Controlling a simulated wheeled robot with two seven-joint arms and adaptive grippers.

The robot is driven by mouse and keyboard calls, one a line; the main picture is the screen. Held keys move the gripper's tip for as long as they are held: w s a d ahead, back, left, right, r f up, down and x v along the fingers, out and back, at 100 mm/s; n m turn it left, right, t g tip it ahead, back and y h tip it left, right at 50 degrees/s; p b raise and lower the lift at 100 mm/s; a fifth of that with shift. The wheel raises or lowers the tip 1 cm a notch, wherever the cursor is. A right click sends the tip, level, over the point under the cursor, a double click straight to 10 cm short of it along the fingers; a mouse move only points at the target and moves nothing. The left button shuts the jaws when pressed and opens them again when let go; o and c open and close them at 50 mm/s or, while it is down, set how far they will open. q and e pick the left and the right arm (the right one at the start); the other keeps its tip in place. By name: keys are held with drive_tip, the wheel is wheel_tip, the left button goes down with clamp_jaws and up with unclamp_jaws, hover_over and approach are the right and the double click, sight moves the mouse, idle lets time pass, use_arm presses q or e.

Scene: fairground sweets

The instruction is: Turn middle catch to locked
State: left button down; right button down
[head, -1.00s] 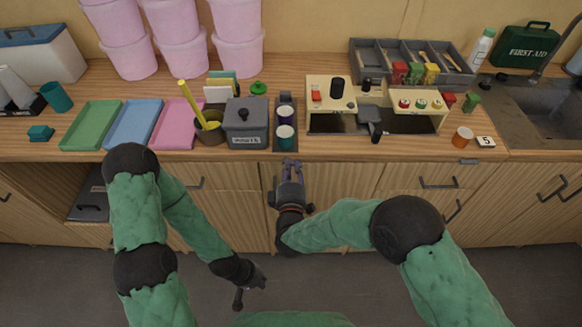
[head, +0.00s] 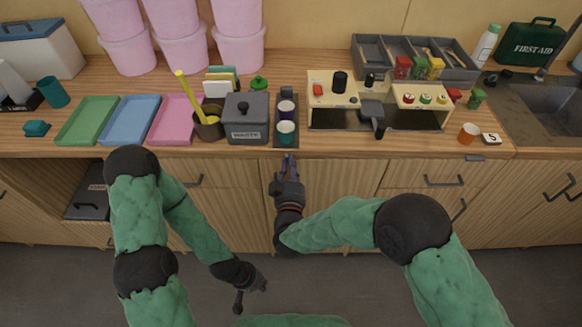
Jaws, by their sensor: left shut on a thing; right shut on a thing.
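A beige machine (head: 327,80) stands on the counter. Its right part carries a row of three small round pieces, red (head: 409,98), green (head: 425,99) and yellow (head: 442,99). The green one is in the middle; whether these are the catches, and how they are turned, is too small to tell. My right gripper (head: 288,163) points at the counter's front edge, below and left of the machine. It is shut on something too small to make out. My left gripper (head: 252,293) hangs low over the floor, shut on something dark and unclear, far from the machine.
Left of the machine stand two cups (head: 286,131) on a dark strip, a grey waste box (head: 246,133) and a brown pot (head: 207,127). Pink, blue and green trays (head: 88,121) lie further left. An orange cup (head: 469,133) and a number tile (head: 490,139) sit right.

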drive_tip(key=shift+a+f+m+b, duration=0.1)
drive_tip(key=shift+m+b, duration=0.2)
drive_tip(key=shift+m, duration=0.45)
drive_tip(key=shift+a+f+m+b, duration=0.1)
drive_tip(key=shift+m+b, duration=0.15)
drive_tip(key=shift+m, duration=0.5)
drive_tip(key=c, duration=1.1)
unclamp_jaws()
drive_tip(key=shift+c, duration=0.2)
drive_tip(key=s, duration=1.2)
